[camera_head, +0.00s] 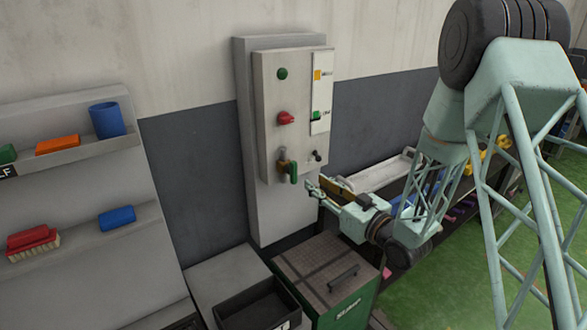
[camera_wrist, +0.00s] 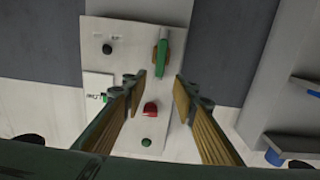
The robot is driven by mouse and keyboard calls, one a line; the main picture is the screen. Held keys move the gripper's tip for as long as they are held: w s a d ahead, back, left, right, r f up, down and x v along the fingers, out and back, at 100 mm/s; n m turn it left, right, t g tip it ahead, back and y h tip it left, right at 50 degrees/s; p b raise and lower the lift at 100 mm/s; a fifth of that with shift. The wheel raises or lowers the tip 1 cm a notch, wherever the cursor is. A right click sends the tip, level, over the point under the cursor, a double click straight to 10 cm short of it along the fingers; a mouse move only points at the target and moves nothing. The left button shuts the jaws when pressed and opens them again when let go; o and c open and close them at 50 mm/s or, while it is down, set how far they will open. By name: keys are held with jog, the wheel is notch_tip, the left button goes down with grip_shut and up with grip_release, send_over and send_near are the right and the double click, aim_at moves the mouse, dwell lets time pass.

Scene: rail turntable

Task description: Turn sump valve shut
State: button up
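The valve with a brass body and green lever (camera_head: 293,172) is low on the grey wall panel (camera_head: 263,130); the lever hangs roughly upright. I take it for the sump valve, though no label on it is readable. In the wrist view the green lever (camera_wrist: 163,55) shows beyond my fingertips, lined up with the gap between them. My gripper (camera_head: 314,188) is to the right of the lever and slightly lower in the head view. Its two fingers (camera_wrist: 160,84) are spread apart with nothing between them. They appear not to touch the lever.
A red knob (camera_head: 285,118), a green button (camera_head: 282,74) and a small black knob (camera_head: 316,156) share the panel. Shelves (camera_head: 85,150) are at left, a bench (camera_head: 385,172) at right.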

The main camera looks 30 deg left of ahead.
aim_at(296, 169)
jog(key=shift+a, duration=0.1)
jog(key=shift+x, duration=6.75)
jog(key=shift+w, duration=0.1)
jog(key=c, duration=0.8)
